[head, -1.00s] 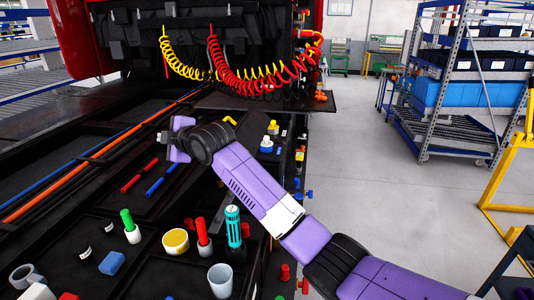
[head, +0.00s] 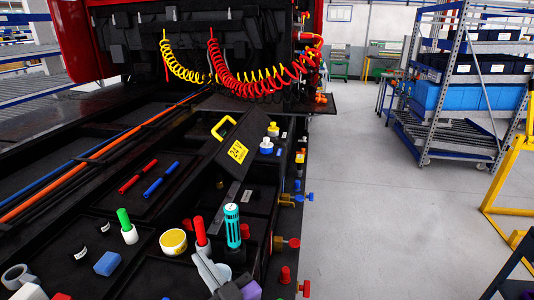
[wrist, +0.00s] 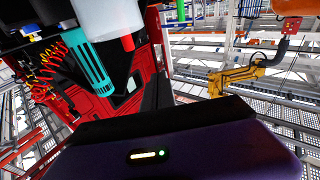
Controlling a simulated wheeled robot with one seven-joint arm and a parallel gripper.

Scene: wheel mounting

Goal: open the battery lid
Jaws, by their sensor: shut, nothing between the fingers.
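The black battery lid (head: 237,147) carries a yellow 24V label and a yellow handle (head: 224,127) on its left edge. It sits in the middle of the head view, and I cannot tell whether it is fully seated. My gripper (head: 205,262) is low in the head view, well nearer than the lid. Its grey fingers are shut and hold nothing. They pass in front of or beside a grey cup (head: 224,270); I cannot tell if they touch it. The wrist view shows my purple wrist, not the lid.
A teal cylinder (head: 232,225), also in the wrist view (wrist: 90,65), and a red peg (head: 201,232) stand near my gripper. Coiled red and yellow hoses (head: 250,83) hang behind the lid.

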